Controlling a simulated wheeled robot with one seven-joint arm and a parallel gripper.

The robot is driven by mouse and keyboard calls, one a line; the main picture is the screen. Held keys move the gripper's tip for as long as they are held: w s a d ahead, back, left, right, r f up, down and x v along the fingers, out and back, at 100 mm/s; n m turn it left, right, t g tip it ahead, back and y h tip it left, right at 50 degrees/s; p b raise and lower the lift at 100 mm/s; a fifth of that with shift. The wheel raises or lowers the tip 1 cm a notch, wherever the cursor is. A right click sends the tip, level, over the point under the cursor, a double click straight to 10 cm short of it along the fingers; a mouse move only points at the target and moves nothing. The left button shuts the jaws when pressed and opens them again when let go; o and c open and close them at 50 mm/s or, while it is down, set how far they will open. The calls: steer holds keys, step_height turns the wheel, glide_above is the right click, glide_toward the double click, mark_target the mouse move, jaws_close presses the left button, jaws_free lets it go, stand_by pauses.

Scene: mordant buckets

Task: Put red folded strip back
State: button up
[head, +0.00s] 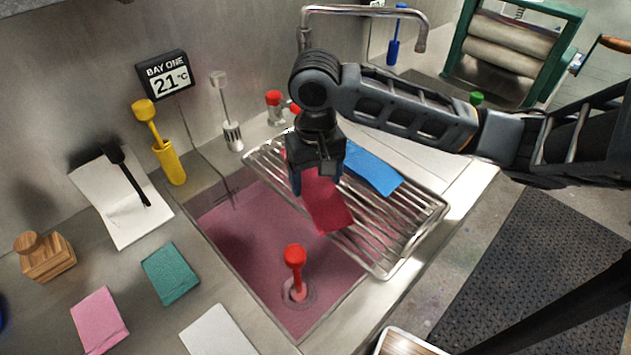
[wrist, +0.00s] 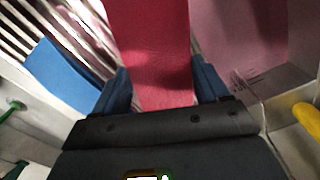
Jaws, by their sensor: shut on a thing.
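The red folded strip (head: 325,203) hangs from my gripper (head: 318,180) over the left edge of the wire rack (head: 395,225). In the wrist view the red strip (wrist: 150,50) runs between the two blue fingers of my gripper (wrist: 162,88), which are shut on it. A blue strip (head: 373,168) lies on the rack's bars just right of my gripper. It also shows in the wrist view (wrist: 62,75). I cannot tell whether the red strip's lower end touches the rack.
The rack spans a sink basin of pinkish liquid (head: 235,235), where a red-knobbed plunger (head: 295,258) stands. A teal block (head: 170,273), a pink block (head: 99,320) and a yellow brush holder (head: 169,162) are on the counter at left. The rack's front right bars are bare.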

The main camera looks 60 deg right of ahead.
mark_target(316, 184)
steer(key=shift+f, duration=0.8)
steer(key=o, duration=1)
steer(key=shift+f, duration=0.1)
step_height(316, 184, up, 12)
steer(key=shift+r, duration=0.15)
